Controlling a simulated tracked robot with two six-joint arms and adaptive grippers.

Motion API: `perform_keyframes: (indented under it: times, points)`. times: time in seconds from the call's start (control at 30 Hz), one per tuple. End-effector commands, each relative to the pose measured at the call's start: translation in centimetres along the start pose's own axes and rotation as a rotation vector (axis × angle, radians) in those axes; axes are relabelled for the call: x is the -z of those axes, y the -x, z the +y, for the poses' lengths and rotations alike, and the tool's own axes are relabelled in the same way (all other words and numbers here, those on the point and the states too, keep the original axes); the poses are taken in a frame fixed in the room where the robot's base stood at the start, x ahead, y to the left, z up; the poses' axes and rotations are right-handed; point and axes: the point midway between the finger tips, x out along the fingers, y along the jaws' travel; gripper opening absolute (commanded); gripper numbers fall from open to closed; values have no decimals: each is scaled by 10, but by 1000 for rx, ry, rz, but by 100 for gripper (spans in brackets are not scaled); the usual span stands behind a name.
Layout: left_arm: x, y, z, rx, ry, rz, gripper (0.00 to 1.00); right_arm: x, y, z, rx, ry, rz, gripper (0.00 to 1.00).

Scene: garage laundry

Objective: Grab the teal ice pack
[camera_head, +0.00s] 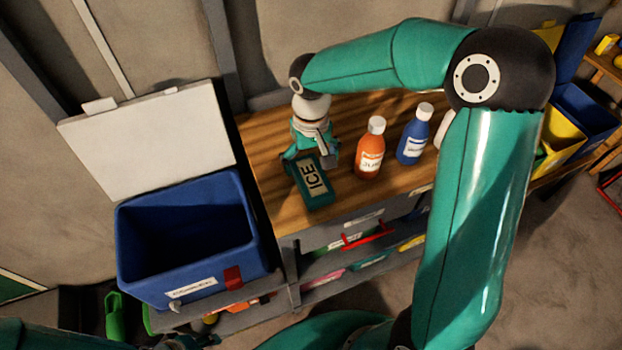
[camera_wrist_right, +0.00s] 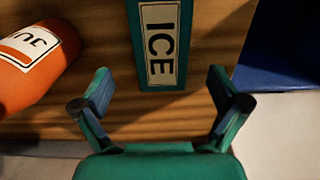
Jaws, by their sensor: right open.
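The teal ice pack (camera_head: 321,199) with a pale "ICE" label lies flat on the wooden tabletop near its front edge, left of an orange bottle. My right gripper (camera_head: 312,163) is open over the pack's far end in the head view. In the right wrist view the ice pack (camera_wrist_right: 138,78) shows between the two spread fingers of my right gripper (camera_wrist_right: 160,82), with a gap on each side; no contact is visible. The pack's far end is cut off there.
The orange juice bottle (camera_head: 370,150) stands right of the pack, with a blue bottle (camera_head: 414,136) beyond it. A blue cooler (camera_head: 190,265) with its white lid (camera_head: 150,145) raised stands left of the wooden table (camera_head: 262,150). Shelves with drawers are below the tabletop.

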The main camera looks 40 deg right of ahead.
Motion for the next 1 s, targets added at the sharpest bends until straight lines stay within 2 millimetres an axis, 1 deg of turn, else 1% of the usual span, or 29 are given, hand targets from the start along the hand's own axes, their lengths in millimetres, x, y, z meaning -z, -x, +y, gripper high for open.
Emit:
perform_keyframes:
  times: [0.17, 0.3, 0.43, 0.53, 0.73, 0.97, 1.0]
  points:
    - [0, 5, 2, 0, 0, 0, 40, -3, -11, -1, 0, 0, -3, 98]
    - [0, 11, 4, 0, 0, 0, 40, -8, -31, -2, 0, 1, -5, 98]
    - [0, 12, 4, 0, 0, 0, 40, -8, -48, -2, 0, 2, -2, 98]
    - [0, 12, 4, 0, 0, 0, 40, -7, -53, -3, 2, 1, -1, 98]
    - [0, 12, 4, 0, 0, 0, 40, -7, -53, -3, 2, 1, 1, 98]
    - [0, 12, 4, 0, 0, 0, 40, -7, -53, -3, 2, 1, 1, 60]
    - [0, 12, 4, 0, 0, 0, 40, -7, -53, -3, 2, 1, 1, 53]
